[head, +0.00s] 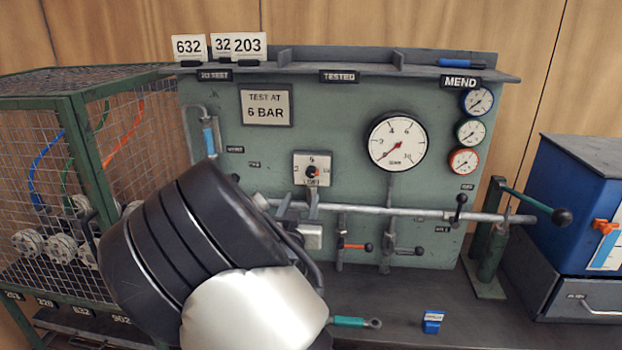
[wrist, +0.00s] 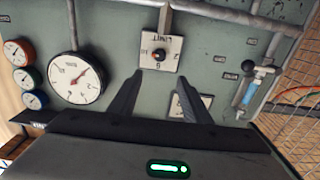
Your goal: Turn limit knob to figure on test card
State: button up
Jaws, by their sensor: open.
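The limit knob (head: 312,171) is a small black knob with an orange mark on a white square plate. A 6 stands at the top of the plate in the head view; the knob's exact setting is too small to read. The test card (head: 266,105) above left reads "TEST AT 6 BAR". My gripper (head: 298,199) is open and empty, just below the plate in the head view. In the wrist view, which is upside down, my fingers (wrist: 160,80) point towards the knob (wrist: 160,54), apart from each other, and one partly covers the card (wrist: 205,101).
A horizontal pipe (head: 400,211) with valve levers runs across the panel beside my fingers. A large gauge (head: 397,142) has its red needle at lower left. A wire cage (head: 72,85) stands left, a blue box (head: 570,200) right. A blue block (head: 433,321) lies on the bench.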

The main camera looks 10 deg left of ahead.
aim_at(311, 173)
jog(key=w, duration=1)
jog(key=w+b, duration=0.1)
jog(key=w, duration=0.5)
jog(key=shift+w+d, duration=0.1)
jog(key=shift+d, duration=0.25)
jog(key=c, duration=1)
jog(key=shift+c, duration=0.2)
